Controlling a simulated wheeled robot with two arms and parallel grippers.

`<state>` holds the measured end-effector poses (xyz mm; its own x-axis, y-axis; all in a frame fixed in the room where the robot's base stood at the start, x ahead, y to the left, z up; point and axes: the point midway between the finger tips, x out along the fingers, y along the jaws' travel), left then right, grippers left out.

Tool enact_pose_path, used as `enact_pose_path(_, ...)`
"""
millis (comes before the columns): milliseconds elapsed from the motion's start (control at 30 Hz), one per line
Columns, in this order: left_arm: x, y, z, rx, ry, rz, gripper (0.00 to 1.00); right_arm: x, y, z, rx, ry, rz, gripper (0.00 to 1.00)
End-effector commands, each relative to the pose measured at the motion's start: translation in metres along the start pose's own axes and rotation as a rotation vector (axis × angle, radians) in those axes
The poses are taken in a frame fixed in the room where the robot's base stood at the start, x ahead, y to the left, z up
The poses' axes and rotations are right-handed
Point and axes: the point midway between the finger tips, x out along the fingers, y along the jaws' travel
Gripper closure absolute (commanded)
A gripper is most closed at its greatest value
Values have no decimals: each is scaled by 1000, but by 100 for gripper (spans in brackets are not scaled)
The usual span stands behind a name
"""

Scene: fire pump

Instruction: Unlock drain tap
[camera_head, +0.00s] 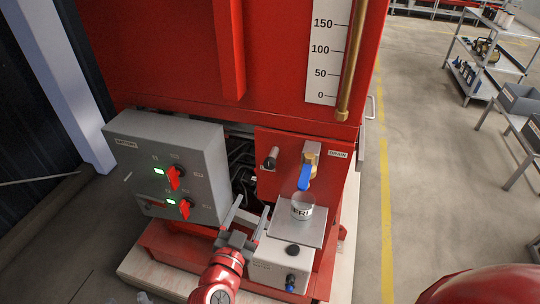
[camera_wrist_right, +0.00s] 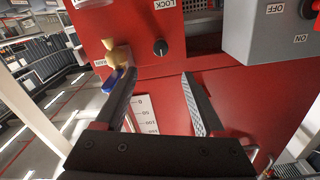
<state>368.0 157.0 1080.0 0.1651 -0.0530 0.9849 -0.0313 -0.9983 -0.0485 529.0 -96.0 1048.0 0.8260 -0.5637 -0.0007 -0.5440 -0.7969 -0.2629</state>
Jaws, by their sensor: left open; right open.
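The drain tap has a brass body (camera_head: 311,154) and a blue lever (camera_head: 304,177) that sticks out from the red panel, beside a small label. In the right wrist view, which is upside down, the brass body (camera_wrist_right: 116,53) is at upper left and the blue lever (camera_wrist_right: 111,82) is partly behind a finger. A black knob (camera_head: 271,158) sits left of the tap; it also shows in the right wrist view (camera_wrist_right: 160,46) near a LOCK label. My right gripper (camera_head: 247,214) is open and empty in front of the panel, apart from the tap. Only pale tips of my left gripper (camera_head: 150,298) seem to show.
A grey control box (camera_head: 140,150) with two red switches and green lights stands left. A white box (camera_head: 270,268) with a grey plate and a clear cylinder (camera_head: 302,206) is below the tap. A gauge (camera_head: 322,50) is above.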

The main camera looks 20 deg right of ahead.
Motion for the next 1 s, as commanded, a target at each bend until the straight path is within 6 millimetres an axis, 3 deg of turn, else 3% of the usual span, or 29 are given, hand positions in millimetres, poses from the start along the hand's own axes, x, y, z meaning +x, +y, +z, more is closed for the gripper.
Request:
enact_pose_path(167, 12, -1, -2, 0, 0, 0, 50, 28, 1, -3, -2, -1, 6, 29)
enact_pose_path(700, 60, -3, -10, 0, 0, 0, 50, 144, 0, -3, -6, 0, 2, 29)
enact_pose_path(1000, 68, -3, -12, 0, 0, 0, 50, 168, -2, 0, -4, -1, -4, 29)
